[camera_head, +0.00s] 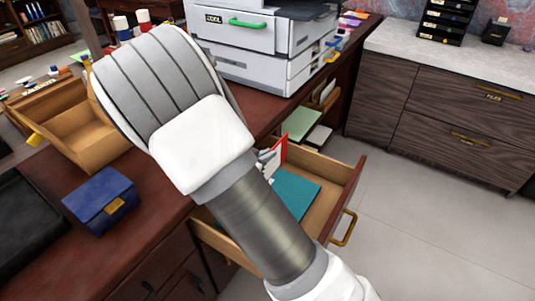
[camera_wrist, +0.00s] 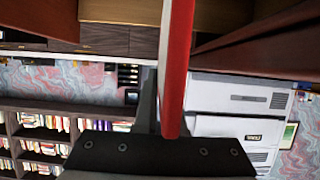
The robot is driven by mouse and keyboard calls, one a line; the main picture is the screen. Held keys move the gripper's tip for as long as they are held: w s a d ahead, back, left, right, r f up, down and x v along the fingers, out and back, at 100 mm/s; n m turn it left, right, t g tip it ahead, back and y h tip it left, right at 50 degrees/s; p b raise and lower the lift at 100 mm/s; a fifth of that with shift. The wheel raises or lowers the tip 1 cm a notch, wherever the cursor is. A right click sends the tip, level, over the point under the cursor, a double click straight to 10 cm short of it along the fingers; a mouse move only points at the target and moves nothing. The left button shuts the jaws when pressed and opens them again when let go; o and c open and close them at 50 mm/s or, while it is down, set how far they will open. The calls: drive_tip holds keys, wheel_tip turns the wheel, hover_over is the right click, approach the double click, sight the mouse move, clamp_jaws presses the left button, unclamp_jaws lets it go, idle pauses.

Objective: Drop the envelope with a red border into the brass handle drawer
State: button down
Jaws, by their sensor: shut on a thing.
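The envelope with a red border (camera_head: 279,152) stands steeply tilted in my gripper (camera_head: 267,158), over the open drawer. In the wrist view the envelope's red edge (camera_wrist: 178,75) runs up from my gripper (camera_wrist: 160,110), which is shut on it. The brass handle drawer (camera_head: 337,192) is pulled out, with its brass handle (camera_head: 344,228) on the front. A flat teal item (camera_head: 294,191) lies inside. My arm hides the drawer's left part and most of the gripper. I cannot tell whether the envelope touches the drawer.
A white printer (camera_head: 250,45) stands on the desk. An open wooden box (camera_head: 85,130) and a blue box with a brass clasp (camera_head: 100,200) are at the left. Green and white items (camera_head: 302,124) sit in a desk compartment behind the drawer. Floor at the right is clear.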

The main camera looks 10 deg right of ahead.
drive_tip(key=c, duration=0.9)
unclamp_jaws()
drive_tip(key=p+v, duration=0.5)
drive_tip(key=v, duration=1.2)
drive_tip(key=shift+s+a, duration=0.2)
